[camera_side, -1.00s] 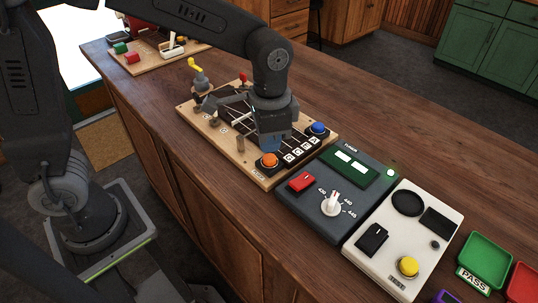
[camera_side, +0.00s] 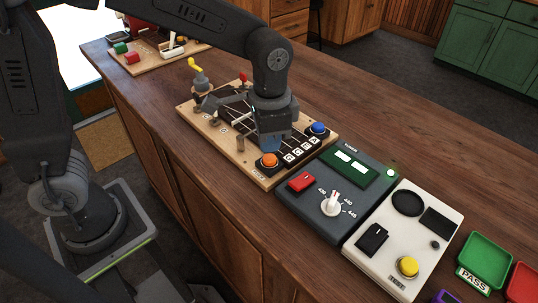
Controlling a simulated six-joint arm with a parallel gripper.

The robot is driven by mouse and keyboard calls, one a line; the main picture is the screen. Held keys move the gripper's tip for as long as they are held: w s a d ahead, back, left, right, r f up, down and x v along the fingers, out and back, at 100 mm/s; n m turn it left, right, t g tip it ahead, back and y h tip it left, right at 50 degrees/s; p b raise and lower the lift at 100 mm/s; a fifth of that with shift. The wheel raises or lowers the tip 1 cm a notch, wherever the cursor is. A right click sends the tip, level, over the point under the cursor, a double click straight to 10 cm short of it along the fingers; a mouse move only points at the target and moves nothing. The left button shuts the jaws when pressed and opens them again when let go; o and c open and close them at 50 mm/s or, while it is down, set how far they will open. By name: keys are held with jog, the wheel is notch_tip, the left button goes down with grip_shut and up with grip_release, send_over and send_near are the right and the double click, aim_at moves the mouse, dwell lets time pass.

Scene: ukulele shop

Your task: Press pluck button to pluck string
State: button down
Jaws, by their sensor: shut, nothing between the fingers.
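The wooden string board (camera_side: 200,117) lies on the bench, with dark strips and lettered squares C, G, C, A near its right end. An orange button (camera_side: 269,160) sits at its front corner and a blue button (camera_side: 318,128) at its back right corner. I cannot read which one is marked for plucking. My gripper (camera_side: 270,145) points down over the board, shut and empty, its bluish tips just behind the orange button in the picture. I cannot tell whether they touch anything. My gripper and wrist hide part of the strings.
Right of the board stand a dark tuner box (camera_side: 318,212) with a red switch and white knob, then a cream box (camera_side: 385,279) with a yellow button. A green tray (camera_side: 486,255) lies at the far right.

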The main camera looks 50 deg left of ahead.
aim_at(270, 157)
jog(key=shift+f, duration=0.4)
jog(key=shift+f, duration=0.35)
jog(key=shift+f, duration=0.35)
jog(key=shift+f, duration=0.35)
jog(key=shift+r, duration=3.8)
